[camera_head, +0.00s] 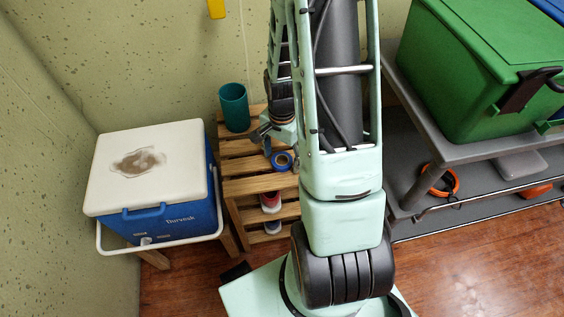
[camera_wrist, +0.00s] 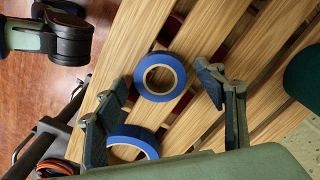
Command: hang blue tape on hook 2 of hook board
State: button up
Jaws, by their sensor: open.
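A blue tape roll (camera_wrist: 144,88) with a pale core lies flat on a slatted wooden rack, centred between my fingertips in the wrist view. A second blue roll (camera_wrist: 150,141) lies close to it, partly hidden by a finger and my gripper's body. In the head view one blue tape roll (camera_head: 282,160) shows on the rack's top; I cannot tell which. My gripper (camera_wrist: 161,80) is open and empty above the slats. It also shows in the head view (camera_head: 262,133), beside the teal cup. I cannot make out the hook board or its hooks.
A teal cup (camera_head: 234,112) stands on the wooden rack (camera_head: 256,185). Left is a blue cooler (camera_head: 175,217) with a white lid. Right is a grey shelf (camera_head: 455,152) bearing a green bin (camera_head: 462,90). A yellow object (camera_head: 216,8) is at the wall above.

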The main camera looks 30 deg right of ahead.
jog(key=c, duration=1.1)
jog(key=shift+r, duration=0.1)
jog(key=shift+r, duration=0.45)
notch_tip(320, 180, up, 3)
jog(key=shift+w+f+p, duration=0.1)
jog(key=shift+f+p, duration=0.05)
jog(key=shift+p, duration=0.7)
jog(key=s+d+r+p, duration=0.1)
jog(key=s+d+r, duration=0.1)
jog(key=s+r, duration=0.2)
jog(key=s+d+r+p, duration=0.2)
jog(key=s+r, duration=0.3)
jog(key=s, duration=0.4)
jog(key=shift+d+r, duration=0.15)
jog(key=shift+d, duration=0.6)
